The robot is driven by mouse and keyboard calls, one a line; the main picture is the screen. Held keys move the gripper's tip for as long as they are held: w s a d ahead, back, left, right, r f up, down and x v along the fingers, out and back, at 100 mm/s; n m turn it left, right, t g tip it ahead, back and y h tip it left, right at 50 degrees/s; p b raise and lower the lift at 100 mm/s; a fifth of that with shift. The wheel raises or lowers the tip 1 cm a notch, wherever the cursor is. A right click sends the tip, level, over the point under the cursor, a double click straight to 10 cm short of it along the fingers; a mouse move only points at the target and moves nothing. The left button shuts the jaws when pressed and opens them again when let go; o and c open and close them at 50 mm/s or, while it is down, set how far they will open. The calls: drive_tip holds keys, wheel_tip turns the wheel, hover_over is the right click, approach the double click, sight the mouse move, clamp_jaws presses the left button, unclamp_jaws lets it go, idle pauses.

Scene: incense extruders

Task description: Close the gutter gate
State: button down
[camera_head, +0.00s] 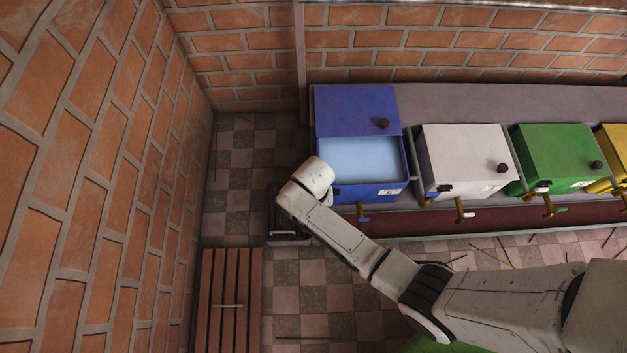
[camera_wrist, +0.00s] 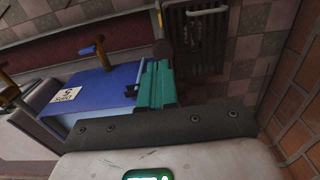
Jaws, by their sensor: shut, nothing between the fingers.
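A dark slatted grate (camera_wrist: 208,45) with a pale bar handle (camera_wrist: 206,11) lies at the upper right of the wrist view, and looks like the gutter gate. In the head view the grate (camera_head: 286,240) shows partly behind my wrist, at the left end of the dark red gutter (camera_head: 440,222). I cannot tell whether it is open or shut. The fingers are hidden in the head view.
A blue box (camera_head: 367,192) stands right of my wrist, its interior showing. White (camera_head: 465,150) and green (camera_head: 557,150) boxes follow rightwards. A reddish slatted panel (camera_head: 230,300) with a handle lies at lower left. A brick wall (camera_head: 90,150) bounds the left side.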

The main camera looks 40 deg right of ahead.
drive_tip(key=shift+f+b, duration=0.8)
drive_tip(key=shift+f, duration=1.35)
wheel_tip(320, 180, down, 5)
drive_tip(key=b, duration=0.2)
drive_tip(key=shift+b, duration=0.35)
drive_tip(key=shift+s, duration=0.15)
drive_tip(key=shift+f, duration=0.15)
wheel_tip(320, 180, up, 15)
drive_tip(key=p, duration=0.9)
